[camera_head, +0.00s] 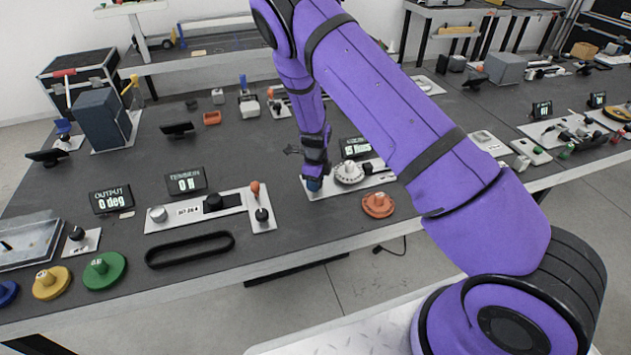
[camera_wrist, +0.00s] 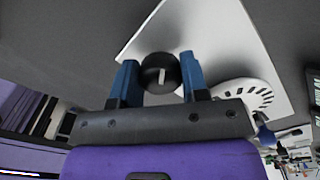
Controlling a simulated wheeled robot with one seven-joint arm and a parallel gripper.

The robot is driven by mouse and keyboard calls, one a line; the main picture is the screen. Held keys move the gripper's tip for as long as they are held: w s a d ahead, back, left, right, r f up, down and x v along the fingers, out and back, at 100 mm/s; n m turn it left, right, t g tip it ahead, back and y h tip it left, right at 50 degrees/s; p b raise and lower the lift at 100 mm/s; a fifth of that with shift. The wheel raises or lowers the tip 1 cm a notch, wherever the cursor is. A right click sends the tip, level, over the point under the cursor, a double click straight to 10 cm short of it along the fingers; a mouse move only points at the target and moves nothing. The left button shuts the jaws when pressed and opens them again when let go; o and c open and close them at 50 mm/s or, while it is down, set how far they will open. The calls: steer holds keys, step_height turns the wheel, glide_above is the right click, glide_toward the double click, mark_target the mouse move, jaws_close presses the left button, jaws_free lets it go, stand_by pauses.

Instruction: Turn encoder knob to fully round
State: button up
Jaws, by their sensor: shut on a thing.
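The encoder knob is the round black knob (camera_wrist: 159,70) with a white pointer mark, on a pale plate (camera_wrist: 205,35) in the wrist view. My gripper (camera_wrist: 160,78) has its two blue fingers on either side of the knob, shut on it. In the head view my gripper (camera_head: 314,184) points down at the left end of the pale plate (camera_head: 330,189); the knob is hidden there. A white slotted disc (camera_head: 348,172) sits right of the gripper on that plate and shows in the wrist view (camera_wrist: 240,97). A small display (camera_head: 356,147) stands behind the plate; its text is hard to read.
An orange-brown disc (camera_head: 378,205) lies in front of the plate. A panel with knobs and a lever (camera_head: 235,203) and a black belt loop (camera_head: 190,249) lie to the left. Bare table lies between the panel and my gripper.

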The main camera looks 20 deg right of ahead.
steer(key=m, duration=0.3)
steer(key=shift+w+m, duration=0.1)
steer(key=shift+m, duration=0.2)
steer(key=shift+d+m, duration=0.1)
steer(key=shift+m, duration=1.7)
steer(key=o, duration=0.9)
steer(key=shift+o, duration=0.2)
steer(key=shift+r, duration=0.1)
step_height(320, 180, up, 10)
steer(key=shift+f, duration=0.1)
steer(key=shift+r, duration=0.4)
